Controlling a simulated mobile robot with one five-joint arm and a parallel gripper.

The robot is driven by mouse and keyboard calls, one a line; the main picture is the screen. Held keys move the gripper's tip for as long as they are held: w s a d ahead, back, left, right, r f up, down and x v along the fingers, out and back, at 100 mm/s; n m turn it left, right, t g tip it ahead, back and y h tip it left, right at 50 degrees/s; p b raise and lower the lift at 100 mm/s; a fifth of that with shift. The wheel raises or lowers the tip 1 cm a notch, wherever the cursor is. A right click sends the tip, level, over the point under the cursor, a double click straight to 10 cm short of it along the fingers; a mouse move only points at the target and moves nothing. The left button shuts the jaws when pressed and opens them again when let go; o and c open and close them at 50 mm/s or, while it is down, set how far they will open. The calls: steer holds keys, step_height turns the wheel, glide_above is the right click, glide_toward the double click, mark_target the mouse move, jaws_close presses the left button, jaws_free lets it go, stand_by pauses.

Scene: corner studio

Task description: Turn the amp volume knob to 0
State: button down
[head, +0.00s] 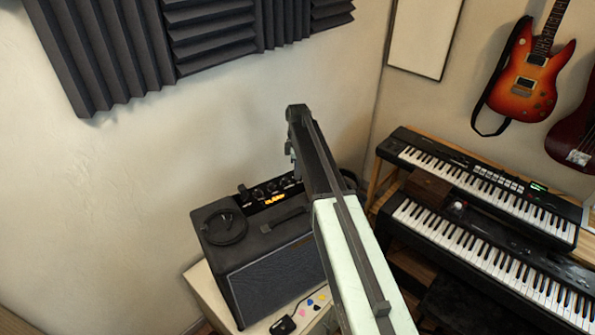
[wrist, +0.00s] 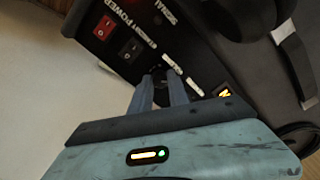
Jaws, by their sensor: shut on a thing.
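The black amp (head: 275,270) stands on a pale cabinet, with a control panel (head: 268,193) of small knobs and an orange display along its top. In the wrist view the panel (wrist: 150,58) appears tilted, with red and black switches and white labels. My gripper (wrist: 163,78) is at the panel, its two pale blue fingers closed around a small dark knob (wrist: 171,68) between the switches and the display. The fingers hide most of this knob, so its pointer and its label cannot be read. In the head view my arm hides the fingertips.
Two keyboards (head: 470,255) stand at the right. Foam panels (head: 170,50) and guitars (head: 527,75) hang on the walls.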

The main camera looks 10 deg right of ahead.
steer(key=c, duration=1.3)
jaws_free()
steer(key=shift+o, duration=0.2)
steer(key=shift+r, duration=0.1)
step_height(320, 180, up, 8)
steer(key=p, duration=0.7)
steer(key=shift+f+p, duration=0.2)
steer(key=shift+p, duration=0.15)
